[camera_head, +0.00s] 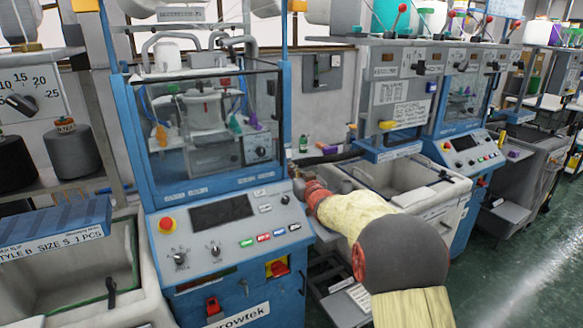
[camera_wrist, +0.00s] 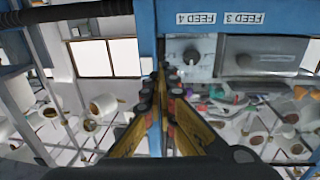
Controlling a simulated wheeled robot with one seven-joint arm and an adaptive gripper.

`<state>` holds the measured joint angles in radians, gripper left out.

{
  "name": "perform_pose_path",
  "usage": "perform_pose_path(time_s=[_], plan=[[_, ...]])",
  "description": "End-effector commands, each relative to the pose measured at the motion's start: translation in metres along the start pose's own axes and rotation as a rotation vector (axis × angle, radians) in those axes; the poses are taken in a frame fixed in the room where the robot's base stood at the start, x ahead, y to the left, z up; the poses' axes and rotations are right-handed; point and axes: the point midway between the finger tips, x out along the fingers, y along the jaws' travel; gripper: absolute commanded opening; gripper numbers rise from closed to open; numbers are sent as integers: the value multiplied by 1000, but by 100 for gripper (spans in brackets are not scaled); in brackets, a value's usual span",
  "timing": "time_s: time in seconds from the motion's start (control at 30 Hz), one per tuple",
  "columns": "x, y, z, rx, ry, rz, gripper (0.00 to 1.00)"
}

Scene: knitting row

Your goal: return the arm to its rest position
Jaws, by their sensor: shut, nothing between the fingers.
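My arm (camera_head: 405,248), cream with a dark grey joint, reaches in from the lower right of the head view. Its reddish far end lies beside the right side of the blue knitting machine's control panel (camera_head: 225,230). In the head view the fingers are too small to make out. In the wrist view my gripper (camera_wrist: 163,72) has its two yellow-and-black fingers together at the tips, with nothing between them.
The blue machine has a clear-windowed cabinet (camera_head: 210,125). A pale bin (camera_head: 395,180) lies behind my arm, with a second machine (camera_head: 465,150) beyond. Another bin (camera_head: 65,275) and a dark yarn cone (camera_head: 75,153) are at left. Green floor (camera_head: 530,270) is open at right.

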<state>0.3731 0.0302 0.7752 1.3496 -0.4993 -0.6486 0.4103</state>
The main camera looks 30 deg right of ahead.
Motion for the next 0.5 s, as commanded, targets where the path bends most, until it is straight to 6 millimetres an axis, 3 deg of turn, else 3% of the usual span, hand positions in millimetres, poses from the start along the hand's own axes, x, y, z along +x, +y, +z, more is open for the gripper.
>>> perform_pose_path(time_s=[0.3, 0.5], plan=[[-53, 7, 0, 1, -3, 2, 0], [-73, 9, 0, 0, -2, 1, 0]])
